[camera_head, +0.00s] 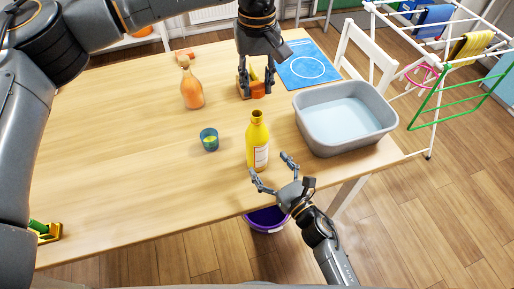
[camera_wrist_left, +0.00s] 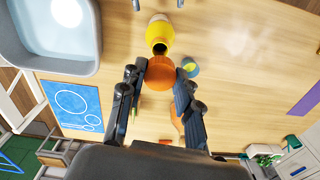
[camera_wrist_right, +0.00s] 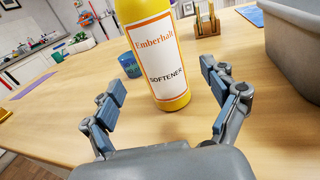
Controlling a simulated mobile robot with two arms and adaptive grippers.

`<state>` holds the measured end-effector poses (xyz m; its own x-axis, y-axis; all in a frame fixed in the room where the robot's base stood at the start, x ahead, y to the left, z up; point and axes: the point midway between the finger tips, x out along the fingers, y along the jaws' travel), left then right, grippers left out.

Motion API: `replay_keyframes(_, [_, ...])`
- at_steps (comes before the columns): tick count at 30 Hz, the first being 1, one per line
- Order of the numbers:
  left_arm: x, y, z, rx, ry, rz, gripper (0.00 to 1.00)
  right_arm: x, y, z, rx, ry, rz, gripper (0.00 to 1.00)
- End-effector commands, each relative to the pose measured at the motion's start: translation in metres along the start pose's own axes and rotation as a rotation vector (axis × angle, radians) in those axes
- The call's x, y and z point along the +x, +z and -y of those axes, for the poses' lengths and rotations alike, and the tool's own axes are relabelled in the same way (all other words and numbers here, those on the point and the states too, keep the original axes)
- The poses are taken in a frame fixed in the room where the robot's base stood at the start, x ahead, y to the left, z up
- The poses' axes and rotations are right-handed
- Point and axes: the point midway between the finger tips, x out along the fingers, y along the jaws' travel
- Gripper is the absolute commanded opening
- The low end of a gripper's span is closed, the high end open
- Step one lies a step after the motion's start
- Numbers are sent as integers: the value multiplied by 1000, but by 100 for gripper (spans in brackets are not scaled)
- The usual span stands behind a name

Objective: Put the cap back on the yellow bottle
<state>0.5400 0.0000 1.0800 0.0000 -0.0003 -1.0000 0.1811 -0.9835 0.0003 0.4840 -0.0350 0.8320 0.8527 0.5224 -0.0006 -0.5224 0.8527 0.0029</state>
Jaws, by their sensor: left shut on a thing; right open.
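The yellow bottle (camera_head: 258,138) stands upright near the table's front edge. It has a white softener label (camera_wrist_right: 158,60), and its open mouth shows in the left wrist view (camera_wrist_left: 159,46). My left gripper (camera_head: 256,88) is shut on the orange cap (camera_wrist_left: 158,74) and holds it behind the bottle in the head view, apart from it. My right gripper (camera_head: 271,170) is open and empty at the front right of the bottle. In the right wrist view, the bottle stands between and beyond its spread fingers (camera_wrist_right: 165,85), with no clear contact.
A grey basin (camera_head: 345,118) stands right of the bottle. A blue cup (camera_head: 209,139) and an orange bottle (camera_head: 192,88) stand to its left. A wooden holder (camera_wrist_right: 207,24) and a blue mat (camera_head: 306,66) are farther back. The left of the table is mostly clear.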

Motion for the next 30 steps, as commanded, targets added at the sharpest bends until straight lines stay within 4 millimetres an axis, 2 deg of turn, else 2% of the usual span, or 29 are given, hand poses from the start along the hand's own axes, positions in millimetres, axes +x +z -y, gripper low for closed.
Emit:
replay_keyframes(3, [0, 0, 0, 0, 0, 0, 23, 24, 1, 0, 0, 1, 3, 86])
replay_keyframes(9, [0, 0, 0, 0, 0, 0, 23, 51, 0, 0, 1, 0, 1, 86])
replay_keyframes(15, [0, 0, 0, 0, 0, 0, 23, 62, 0, 0, 0, 0, 0, 86])
replay_keyframes(23, [0, 0, 0, 0, 0, 0, 23, 62, 0, 0, 0, 0, 0, 86])
replay_keyframes(26, [0, 0, 0, 0, 0, 0, 23, 62, 0, 0, 0, 0, 0, 69])
replay_keyframes(30, [0, 0, 0, 0, 0, 0, 23, 62, 0, 0, 0, 0, 0, 41])
